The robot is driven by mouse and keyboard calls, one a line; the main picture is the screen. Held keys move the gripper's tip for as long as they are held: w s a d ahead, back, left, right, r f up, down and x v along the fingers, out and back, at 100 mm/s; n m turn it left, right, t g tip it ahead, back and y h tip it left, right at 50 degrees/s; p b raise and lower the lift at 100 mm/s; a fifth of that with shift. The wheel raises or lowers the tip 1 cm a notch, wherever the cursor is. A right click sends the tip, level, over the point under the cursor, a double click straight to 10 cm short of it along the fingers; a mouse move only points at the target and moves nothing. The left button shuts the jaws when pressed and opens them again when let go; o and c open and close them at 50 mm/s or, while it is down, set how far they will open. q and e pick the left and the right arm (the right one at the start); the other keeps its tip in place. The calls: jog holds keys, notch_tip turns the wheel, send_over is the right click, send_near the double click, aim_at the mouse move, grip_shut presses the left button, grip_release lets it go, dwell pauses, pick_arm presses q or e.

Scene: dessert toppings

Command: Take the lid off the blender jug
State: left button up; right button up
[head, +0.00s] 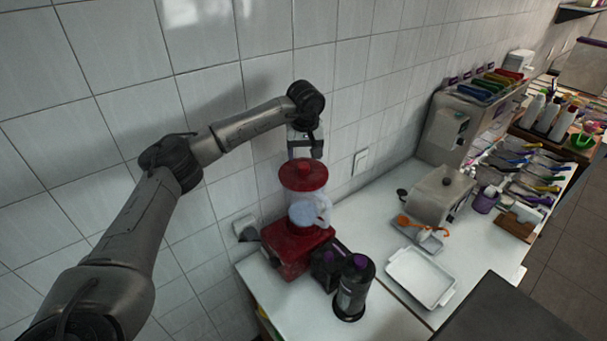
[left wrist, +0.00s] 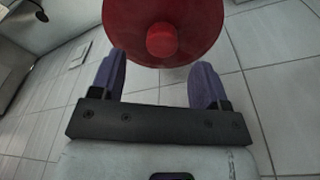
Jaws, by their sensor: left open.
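The blender has a red base (head: 290,247) and a clear jug (head: 309,212) with a pale handle at its right. Its red lid (head: 303,175) sits on top of the jug, with a small round knob in the middle. My left gripper (head: 305,155) is just above the lid in the head view, fingers pointing down. In the left wrist view the lid (left wrist: 190,48) and its knob (left wrist: 162,40) lie beyond the open fingers (left wrist: 161,82). The knob is roughly centred between them, and the fingers hold nothing. My right gripper is not in view.
Dark bottles with purple caps (head: 353,288) stand close at the front right of the blender. A white tray (head: 421,278) and a metal box-shaped machine (head: 440,194) are further right on the counter. The tiled wall (head: 215,95) is close behind.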

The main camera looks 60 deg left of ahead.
aim_at(303, 165)
pick_arm(q)
jog(key=shift+a+f+p, duration=0.2)
jog(key=shift+f+p, duration=0.05)
jog(key=shift+f, duration=1)
jog(key=shift+a+f+p, duration=0.2)
jog(key=shift+f, duration=1)
jog(key=shift+c, duration=0.4)
jog(key=c, duration=1)
jog(key=shift+r, duration=0.1)
jog(key=shift+c, duration=0.2)
